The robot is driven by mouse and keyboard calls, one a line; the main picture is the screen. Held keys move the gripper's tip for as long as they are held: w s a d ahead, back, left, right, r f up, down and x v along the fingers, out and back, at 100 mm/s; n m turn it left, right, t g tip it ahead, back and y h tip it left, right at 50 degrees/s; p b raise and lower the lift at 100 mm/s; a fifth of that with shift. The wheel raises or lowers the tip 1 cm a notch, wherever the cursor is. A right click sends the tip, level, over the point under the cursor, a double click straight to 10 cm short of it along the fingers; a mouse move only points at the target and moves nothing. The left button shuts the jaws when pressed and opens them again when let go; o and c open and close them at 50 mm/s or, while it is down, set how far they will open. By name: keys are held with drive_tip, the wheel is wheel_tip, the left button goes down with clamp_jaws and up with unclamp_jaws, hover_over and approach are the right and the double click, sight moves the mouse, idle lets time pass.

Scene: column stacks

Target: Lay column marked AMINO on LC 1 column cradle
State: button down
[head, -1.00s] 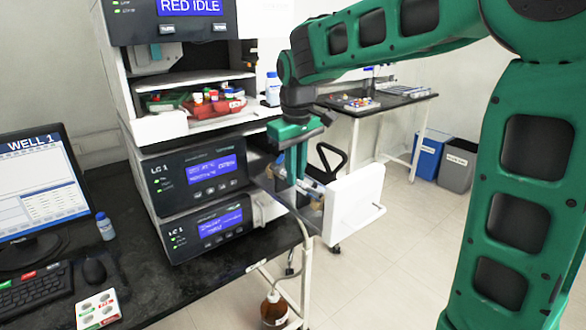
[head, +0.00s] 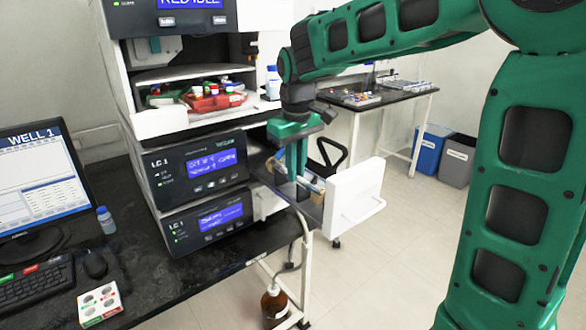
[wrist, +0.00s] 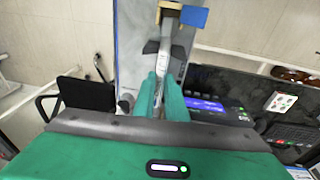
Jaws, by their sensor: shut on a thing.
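My gripper (head: 297,176) points down inside the open compartment at the right side of the LC 1 stack, behind its white open front (head: 354,197). In the wrist view its two green fingers (wrist: 160,98) are close together, shut on a slim pale column that is mostly hidden between them. I cannot read the AMINO mark. The cradle is largely hidden by the fingers and the compartment front.
The LC 1 modules (head: 203,165) stand to the left on the black bench (head: 150,278). A red tray (head: 214,101) of bottles sits above them. A brown bottle (head: 275,307) stands below the bench edge. A monitor (head: 40,185) and white block (head: 99,304) are at left.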

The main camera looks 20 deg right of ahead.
drive_tip(key=shift+f, duration=0.2)
drive_tip(key=c, duration=1.7)
unclamp_jaws()
drive_tip(key=shift+s+a+r, duration=0.1)
drive_tip(key=shift+s+r, duration=0.15)
drive_tip(key=shift+r, duration=1.5)
drive_tip(key=shift+s+a+r, duration=0.1)
drive_tip(key=shift+s+r, duration=0.1)
drive_tip(key=shift+r, duration=1.6)
drive_tip(key=shift+s+a+r, duration=0.1)
drive_tip(key=shift+s+r, duration=0.15)
drive_tip(key=shift+r, duration=1.5)
